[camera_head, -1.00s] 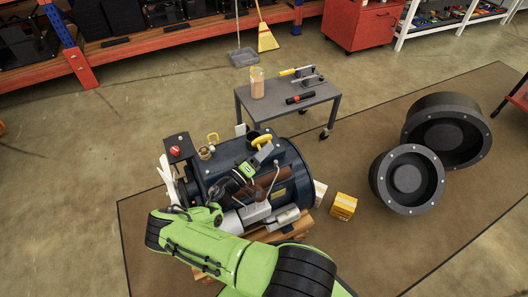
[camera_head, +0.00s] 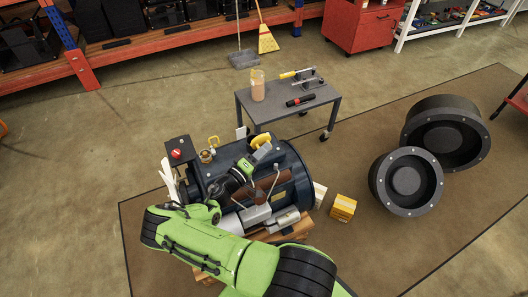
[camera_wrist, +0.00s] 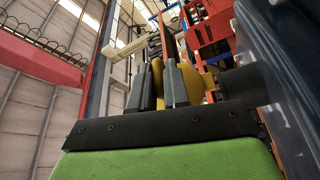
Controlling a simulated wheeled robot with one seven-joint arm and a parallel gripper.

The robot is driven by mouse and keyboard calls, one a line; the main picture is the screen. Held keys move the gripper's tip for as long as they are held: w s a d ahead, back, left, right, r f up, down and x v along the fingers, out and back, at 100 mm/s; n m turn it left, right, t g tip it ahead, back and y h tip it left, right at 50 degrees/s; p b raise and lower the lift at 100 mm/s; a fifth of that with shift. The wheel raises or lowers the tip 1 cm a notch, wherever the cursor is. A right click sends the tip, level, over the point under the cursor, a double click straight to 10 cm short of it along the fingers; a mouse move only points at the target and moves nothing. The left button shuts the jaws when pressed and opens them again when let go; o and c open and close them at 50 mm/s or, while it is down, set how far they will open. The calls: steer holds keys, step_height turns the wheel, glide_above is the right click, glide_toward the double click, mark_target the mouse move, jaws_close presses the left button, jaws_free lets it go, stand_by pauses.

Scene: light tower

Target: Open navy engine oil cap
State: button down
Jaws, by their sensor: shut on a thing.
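The navy engine (camera_head: 296,178) lies on a wooden pallet, a large drum-like body with pipes and fittings on top. The yellow oil cap (camera_head: 261,140) is on its upper side, partly hidden by my gripper (camera_head: 257,153). My gripper reaches the cap from below left in the head view. In the wrist view, the two grey fingers (camera_wrist: 161,86) are closed around part of the yellow cap (camera_wrist: 158,78), with more yellow showing to their right. Whether the cap is still seated on its neck is hidden.
A brass fitting (camera_head: 207,155), a yellow loop (camera_head: 214,141) and a red button on a box (camera_head: 176,154) are left of the cap. A grey cart (camera_head: 290,105) with a jar and tools stands behind. A yellow box (camera_head: 343,207) lies right, black rings (camera_head: 407,180) farther right.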

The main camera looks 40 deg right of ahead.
steer(key=shift+r, duration=0.15)
steer(key=c, duration=1.2)
jaws_free()
steer(key=a, duration=0.5)
steer(key=s+a+f, duration=0.1)
steer(key=a, duration=0.4)
steer(key=a+f, duration=0.1)
steer(key=a, duration=0.4)
steer(key=shift+s+a+f, duration=0.15)
steer(key=shift+s+a, duration=0.1)
steer(key=shift+a, duration=0.05)
